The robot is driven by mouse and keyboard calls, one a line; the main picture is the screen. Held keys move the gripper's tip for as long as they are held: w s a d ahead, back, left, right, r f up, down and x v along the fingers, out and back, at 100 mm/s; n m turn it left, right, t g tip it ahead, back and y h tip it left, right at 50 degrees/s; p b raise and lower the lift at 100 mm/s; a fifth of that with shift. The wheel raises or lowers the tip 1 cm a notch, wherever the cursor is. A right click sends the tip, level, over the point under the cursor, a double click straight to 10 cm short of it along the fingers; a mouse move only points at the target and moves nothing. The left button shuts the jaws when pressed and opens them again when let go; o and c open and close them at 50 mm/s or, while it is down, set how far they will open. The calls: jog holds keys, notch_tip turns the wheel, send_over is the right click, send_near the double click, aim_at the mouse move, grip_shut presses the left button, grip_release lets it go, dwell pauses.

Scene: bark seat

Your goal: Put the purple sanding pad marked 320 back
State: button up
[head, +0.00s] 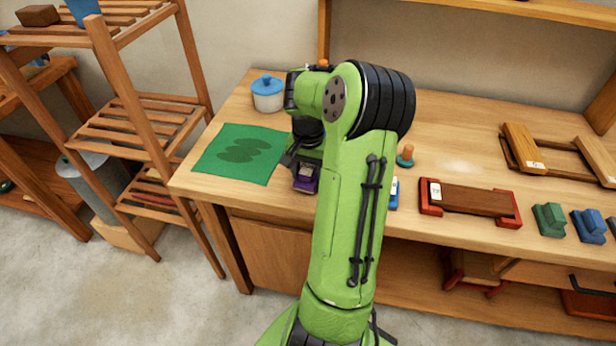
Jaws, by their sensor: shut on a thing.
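The mat bears darker rounded outlines. My green arm hides part of the bench behind and right of the pad. I cannot read the pad's number, and I cannot tell whether it touches the bench.
A blue pad (393,193) is partly hidden by my arm. A red-ended wooden holder (470,200), a green pad (549,219) and another blue pad (588,225) stand to the right. A blue-lidded pot (267,94) stands behind the mat. A slatted shelf (150,120) is at left.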

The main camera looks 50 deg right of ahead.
jog(key=shift+f, duration=0.2)
jog(key=shift+f, duration=0.1)
jog(key=shift+f+b, duration=0.3)
jog(key=shift+f, duration=0.1)
jog(key=o, duration=1.3)
jog(key=shift+r, duration=0.2)
